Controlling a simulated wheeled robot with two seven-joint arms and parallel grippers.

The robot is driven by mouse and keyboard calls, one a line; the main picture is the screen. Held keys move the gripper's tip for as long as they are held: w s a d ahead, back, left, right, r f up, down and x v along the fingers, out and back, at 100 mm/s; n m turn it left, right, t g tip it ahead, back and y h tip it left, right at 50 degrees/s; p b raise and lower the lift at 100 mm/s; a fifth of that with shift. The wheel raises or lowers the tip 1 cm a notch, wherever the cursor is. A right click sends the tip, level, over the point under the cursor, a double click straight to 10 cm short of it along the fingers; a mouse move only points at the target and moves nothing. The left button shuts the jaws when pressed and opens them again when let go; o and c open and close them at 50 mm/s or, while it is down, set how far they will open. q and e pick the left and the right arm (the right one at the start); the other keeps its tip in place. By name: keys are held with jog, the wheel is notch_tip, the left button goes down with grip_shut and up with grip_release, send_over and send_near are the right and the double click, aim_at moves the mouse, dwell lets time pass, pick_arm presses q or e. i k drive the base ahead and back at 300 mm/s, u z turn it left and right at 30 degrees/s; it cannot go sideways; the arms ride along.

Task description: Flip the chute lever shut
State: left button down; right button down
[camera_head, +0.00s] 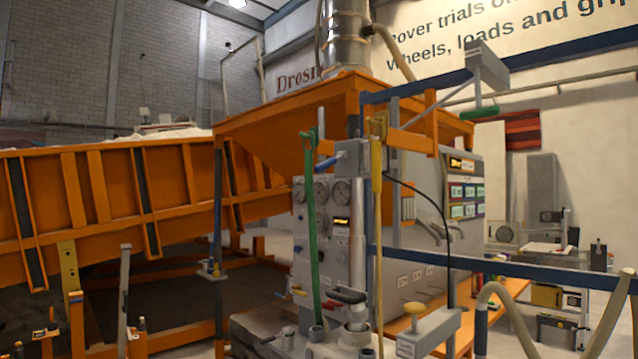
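An orange hopper (285,118) with a metal duct (347,38) above it stands over a grey instrument cabinet (325,215). A long green bar (312,230) hangs upright at the cabinet's front, with a yellow bar (376,210) to its right. A small green handle (478,113) hangs under a labelled grey box (487,66) at the upper right. I cannot tell which of these is the chute lever, as the labels are too small to read. Neither of my grippers is in view.
A tilted orange sandbed (100,205) fills the left. A blue rail (500,270) crosses in front of the cabinet's right side. A grey labelled box on a post (428,333) and a thick beige hose (510,305) stand at the lower right. Equipment stands on the floor behind them.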

aim_at(330, 161)
jog(key=k, duration=0.2)
jog(key=u, duration=1.1)
jog(key=i, duration=0.95)
jog(key=z, duration=1.95)
